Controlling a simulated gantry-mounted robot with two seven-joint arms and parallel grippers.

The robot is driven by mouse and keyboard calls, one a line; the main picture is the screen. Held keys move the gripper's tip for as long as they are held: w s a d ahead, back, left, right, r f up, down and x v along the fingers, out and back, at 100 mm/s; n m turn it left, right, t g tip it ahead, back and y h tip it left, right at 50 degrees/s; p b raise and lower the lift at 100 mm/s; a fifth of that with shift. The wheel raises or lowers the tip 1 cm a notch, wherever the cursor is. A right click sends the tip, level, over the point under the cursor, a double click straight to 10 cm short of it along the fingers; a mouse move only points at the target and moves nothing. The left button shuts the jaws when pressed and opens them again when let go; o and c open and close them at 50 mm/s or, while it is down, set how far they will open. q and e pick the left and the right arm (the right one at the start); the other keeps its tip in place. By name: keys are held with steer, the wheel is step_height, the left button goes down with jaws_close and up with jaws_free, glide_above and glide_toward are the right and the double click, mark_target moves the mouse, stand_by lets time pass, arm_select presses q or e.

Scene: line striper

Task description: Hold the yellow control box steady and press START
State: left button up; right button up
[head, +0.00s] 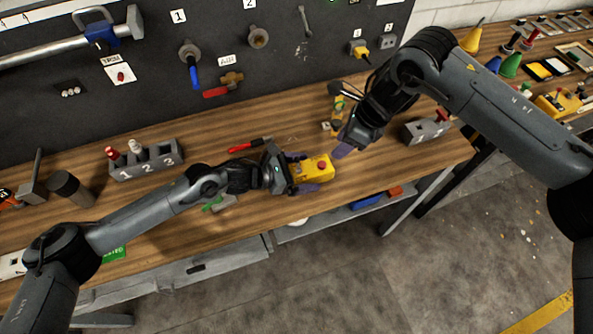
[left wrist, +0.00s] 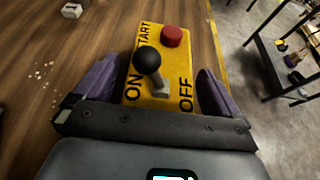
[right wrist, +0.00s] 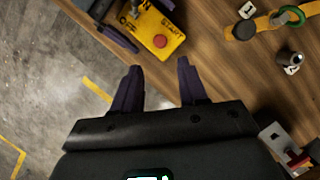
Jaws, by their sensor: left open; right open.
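The yellow control box (head: 318,168) lies on the wooden bench near its front edge. In the left wrist view the box (left wrist: 160,45) shows a red button (left wrist: 172,36) beside the word START, and a black-knobbed lever (left wrist: 148,60) between ON and OFF. My left gripper (head: 305,171) is open, its purple fingers on either side of the box, with small gaps seemingly left. My right gripper (head: 345,150) is open and empty, above the bench to the right of the box. In the right wrist view the red button (right wrist: 160,41) lies beyond the right fingertips (right wrist: 158,75).
A grey numbered holder (head: 146,160) stands at the left. A red-handled tool (head: 245,146) lies behind the box. A grey block with a red lever (head: 428,128) stands at the right. A yellow-and-black item (head: 338,105) is behind my right gripper. The bench's front edge is close.

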arm_select(q)
steer(key=c, duration=1.4)
steer(key=shift+c, duration=0.4)
arm_select(e)
steer(key=shift+c, duration=0.4)
jaws_close()
